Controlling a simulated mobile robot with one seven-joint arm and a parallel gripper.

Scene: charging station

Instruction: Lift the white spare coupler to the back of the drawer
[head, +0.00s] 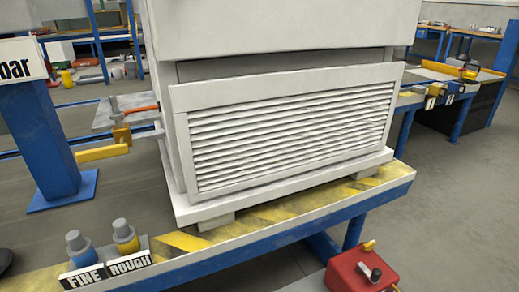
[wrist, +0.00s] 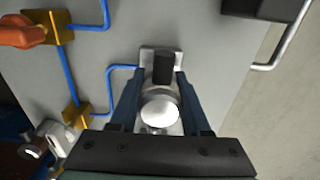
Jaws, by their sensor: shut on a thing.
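My gripper (wrist: 161,84) shows in the wrist view, its two dark blue fingers closed on a pale, silvery-white round piece that looks like the white spare coupler (wrist: 160,113). A black cylindrical part (wrist: 163,68) stands at its far end, between the fingertips. A small pale plate (wrist: 152,52) shows behind it, against a grey panel; I cannot tell whether the coupler touches it. My gripper and the coupler are not seen in the head view. No open drawer is clearly visible; a white cabinet with a slatted front (head: 290,125) fills the middle of the head view.
Blue pipes (wrist: 65,70), brass blocks (wrist: 77,115) and an orange handle (wrist: 22,32) line the panel's left side. A bent metal bar (wrist: 290,45) is at upper right.

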